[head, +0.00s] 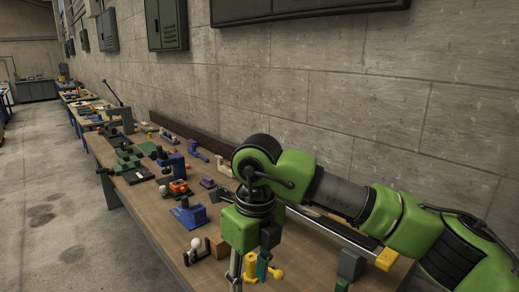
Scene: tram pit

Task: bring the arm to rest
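My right arm (345,200) comes in from the right and reaches over the workbench. It is bent at a green joint, and its wrist points straight down. My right gripper (249,270) hangs at the bottom of the picture, over or just in front of the small parts on the bench. Its fingertips run to the lower edge, so I cannot tell whether it is open or shut, or whether it holds anything. My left gripper is not in view.
The wooden workbench (150,203) runs along the block wall. Near the gripper are a blue fixture (188,213), a white-knobbed part (195,244) and a yellow part (272,272). A lever press (122,120) stands farther back. Wall cabinets hang above. The floor at left is clear.

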